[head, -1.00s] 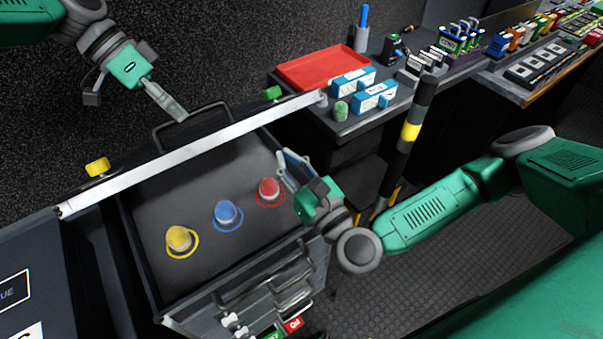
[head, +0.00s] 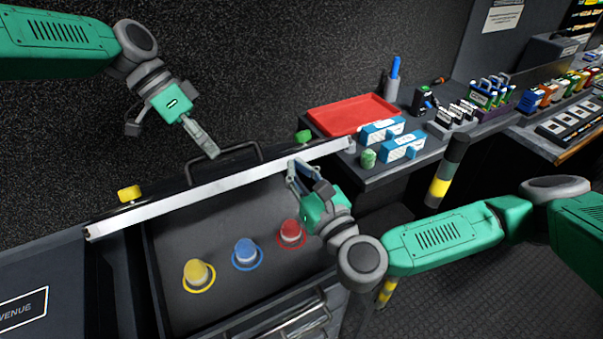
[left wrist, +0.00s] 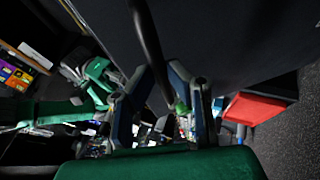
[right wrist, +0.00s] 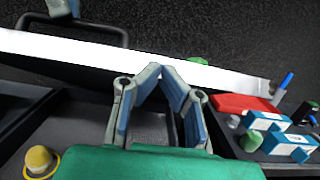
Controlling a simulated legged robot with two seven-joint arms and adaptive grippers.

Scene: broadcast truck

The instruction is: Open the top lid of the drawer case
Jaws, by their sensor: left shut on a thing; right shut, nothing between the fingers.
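The drawer case's tray (head: 215,300) is uncovered and holds a yellow, a blue and a red knob-like piece. The top lid stands raised at the back, its white edge strip (head: 215,190) running across the head view. A dark handle (head: 250,148) is behind the strip. My left gripper (head: 212,152) is shut on the handle; the handle (left wrist: 147,40) also runs between its fingers in the left wrist view. My right gripper (head: 294,168) is shut and empty, in front of the strip's right part. Its fingertips (right wrist: 160,70) overlap the strip in the right wrist view; contact is unclear.
A yellow knob (head: 130,193) and a green knob (head: 303,136) sit behind the strip. At right, a side table carries a red tray (head: 350,115), blue-and-white boxes (head: 400,145) and a green cylinder (head: 368,158). A striped post (head: 447,170) stands near my right arm.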

